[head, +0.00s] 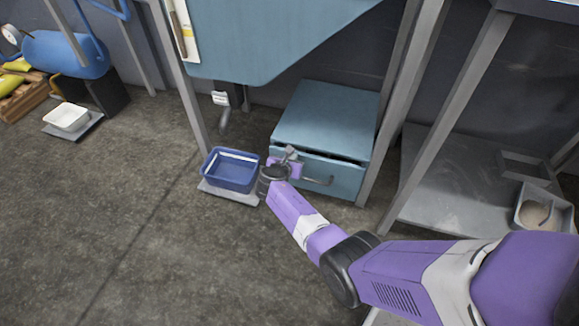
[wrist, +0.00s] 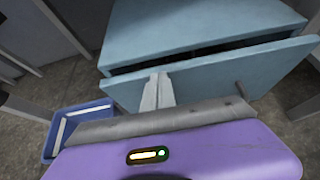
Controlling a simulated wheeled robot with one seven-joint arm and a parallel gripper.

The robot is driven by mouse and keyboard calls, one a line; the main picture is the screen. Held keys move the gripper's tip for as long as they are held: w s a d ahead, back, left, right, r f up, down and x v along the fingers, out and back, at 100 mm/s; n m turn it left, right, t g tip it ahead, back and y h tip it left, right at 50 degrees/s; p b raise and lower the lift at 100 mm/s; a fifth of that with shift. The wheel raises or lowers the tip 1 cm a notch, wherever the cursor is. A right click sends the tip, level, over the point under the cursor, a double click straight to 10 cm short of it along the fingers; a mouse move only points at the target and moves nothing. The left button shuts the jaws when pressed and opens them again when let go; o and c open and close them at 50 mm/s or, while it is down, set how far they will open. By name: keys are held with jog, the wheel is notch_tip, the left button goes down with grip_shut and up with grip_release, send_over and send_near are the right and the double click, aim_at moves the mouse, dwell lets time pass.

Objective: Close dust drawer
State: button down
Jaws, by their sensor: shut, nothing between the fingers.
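The dust drawer (head: 335,176) is in the blue-teal cabinet low under the frame in the head view. It stands slightly open, with a dark gap along its top edge. Its front also fills the middle of the wrist view (wrist: 225,75). A bar handle (head: 318,181) shows on its front in the head view. My gripper (head: 290,154) is at the left part of the drawer front. In the wrist view its fingers (wrist: 158,90) are together and empty, overlapping the drawer front. I cannot tell whether they touch it.
A blue tray (head: 231,170) sits on a flat plate just left of the drawer. Metal legs (head: 403,90) of the frame stand on both sides of the cabinet. A grey pan (head: 541,212) rests on the low shelf at right. The floor in front at left is clear.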

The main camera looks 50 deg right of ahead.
jog(key=d, duration=0.2)
jog(key=shift+w+d, duration=0.3)
jog(key=shift+w, duration=0.1)
jog(key=shift+w+d+r, duration=0.1)
jog(key=shift+d, duration=0.05)
jog(key=shift+d+b, duration=0.1)
jog(key=shift+b, duration=0.2)
jog(key=a+p, duration=0.1)
jog(key=s+a+p, duration=0.1)
jog(key=a, duration=0.2)
jog(key=shift+s+a+r+p, duration=0.2)
jog(key=shift+s+a+p, duration=0.1)
jog(key=shift+p, duration=0.1)
jog(key=p+v, duration=0.5)
jog(key=v, duration=0.4)
jog(key=shift+a, duration=0.35)
jog(key=shift+s, duration=0.1)
jog(key=shift+f, duration=0.1)
